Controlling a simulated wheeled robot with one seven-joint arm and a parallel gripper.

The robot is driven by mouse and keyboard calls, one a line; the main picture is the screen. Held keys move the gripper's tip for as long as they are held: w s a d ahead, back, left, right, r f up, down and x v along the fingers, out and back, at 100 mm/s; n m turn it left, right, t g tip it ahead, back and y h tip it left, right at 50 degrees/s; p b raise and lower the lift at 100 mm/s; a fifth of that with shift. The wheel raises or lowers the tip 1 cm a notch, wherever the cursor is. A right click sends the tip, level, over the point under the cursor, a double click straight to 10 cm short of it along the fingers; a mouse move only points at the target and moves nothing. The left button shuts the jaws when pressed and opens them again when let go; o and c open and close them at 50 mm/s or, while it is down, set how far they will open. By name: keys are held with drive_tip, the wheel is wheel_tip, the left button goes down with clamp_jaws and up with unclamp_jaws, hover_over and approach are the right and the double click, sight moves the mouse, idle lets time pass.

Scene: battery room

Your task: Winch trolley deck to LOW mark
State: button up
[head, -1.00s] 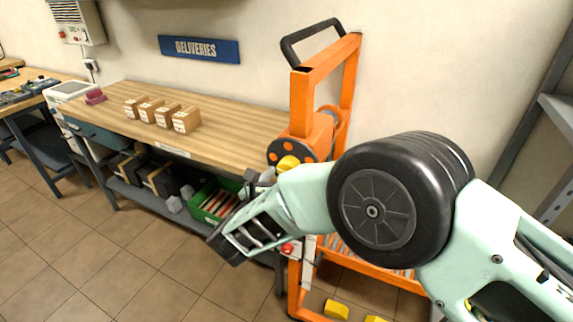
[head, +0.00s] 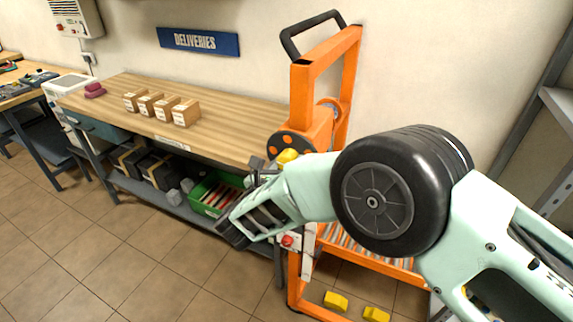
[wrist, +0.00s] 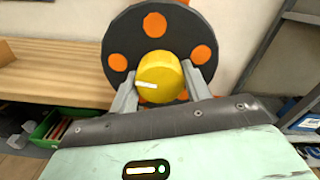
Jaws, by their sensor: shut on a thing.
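The orange trolley (head: 327,61) stands against the wall at the right end of the bench, with a black push handle on top. Its winch is a dark disc with orange spots (head: 287,144), which fills the upper middle of the wrist view (wrist: 117,62). A yellow knob (wrist: 158,72) with a white line sits in front of the disc. My gripper (wrist: 160,84) is shut on the yellow knob, one finger on each side. The roller deck (head: 365,247) shows low in the frame, partly behind my arm. I see no LOW mark.
The wooden bench (head: 220,118) runs left, with several small cardboard boxes (head: 160,107) on it. A green crate (head: 207,196) sits on its lower shelf. A red button (head: 287,240) is on a grey box near my gripper. Metal shelving (head: 556,105) stands at the right.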

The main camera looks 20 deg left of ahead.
drive_tip(key=shift+f, duration=0.1)
drive_tip(key=n+b, duration=0.4)
drive_tip(key=b, duration=0.1)
drive_tip(key=shift+f, duration=0.15)
drive_tip(key=n+b, duration=0.4)
drive_tip(key=shift+n, duration=0.3)
drive_tip(key=n+b, duration=0.1)
drive_tip(key=n, duration=0.1)
drive_tip(key=n+b, duration=0.1)
drive_tip(key=n, duration=0.1)
drive_tip(key=shift+r+n+b, duration=0.2)
drive_tip(key=shift+n+b, duration=0.1)
drive_tip(key=shift+b, duration=0.05)
drive_tip(key=n, duration=0.5)
drive_tip(key=shift+s+r, duration=0.1)
drive_tip(key=n, duration=0.5)
drive_tip(key=shift+n+p, duration=0.35)
drive_tip(key=shift+n, duration=0.05)
drive_tip(key=n+p, duration=0.2)
drive_tip(key=n, duration=0.3)
drive_tip(key=shift+n, duration=0.3)
drive_tip(key=n+p, duration=0.2)
drive_tip(key=n, duration=0.3)
drive_tip(key=n+p, duration=0.2)
drive_tip(key=n, duration=0.3)
